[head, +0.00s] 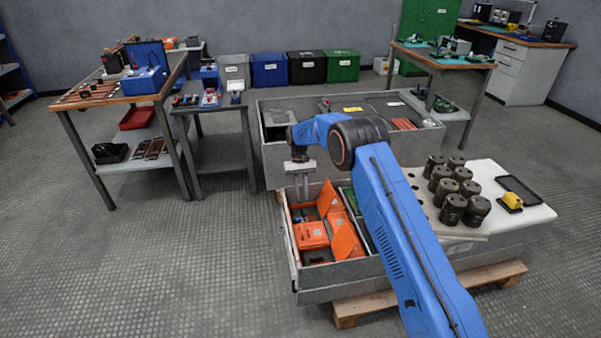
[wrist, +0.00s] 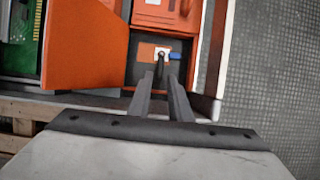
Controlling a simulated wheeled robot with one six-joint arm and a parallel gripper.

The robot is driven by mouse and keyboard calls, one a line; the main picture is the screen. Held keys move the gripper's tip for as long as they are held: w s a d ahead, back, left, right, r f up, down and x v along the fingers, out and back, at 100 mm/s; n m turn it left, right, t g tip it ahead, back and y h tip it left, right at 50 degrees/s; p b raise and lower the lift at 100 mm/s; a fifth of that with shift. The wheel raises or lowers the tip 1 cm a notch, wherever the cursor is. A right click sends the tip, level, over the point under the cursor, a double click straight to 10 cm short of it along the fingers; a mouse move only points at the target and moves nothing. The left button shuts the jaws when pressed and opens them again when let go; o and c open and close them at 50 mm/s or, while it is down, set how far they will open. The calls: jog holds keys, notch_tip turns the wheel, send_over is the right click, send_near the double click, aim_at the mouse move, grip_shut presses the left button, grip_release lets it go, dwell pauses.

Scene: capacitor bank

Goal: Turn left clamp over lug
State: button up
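In the wrist view, a dark recess in the crate holds a small orange plate (wrist: 147,51), a white fitting (wrist: 161,52) and a short blue piece (wrist: 174,57) to its right. A thin dark upright part (wrist: 160,66) shows below the white fitting. Which of these is the left clamp and which the lug, I cannot tell. My gripper (wrist: 161,78) has its two fingers apart, with the dark part seen between or just beyond the tips. In the head view my gripper (head: 301,197) points down over the crate's left side; the fittings are too small to tell.
An orange flap (wrist: 84,45) stands beside the recess on the left, with an orange box (wrist: 167,12) beyond it. The grey crate wall (head: 291,250) edges the work area. Several dark cylinders (head: 453,208) stand on the right. Open floor (head: 150,260) lies to the left.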

jog(key=v, duration=1.2)
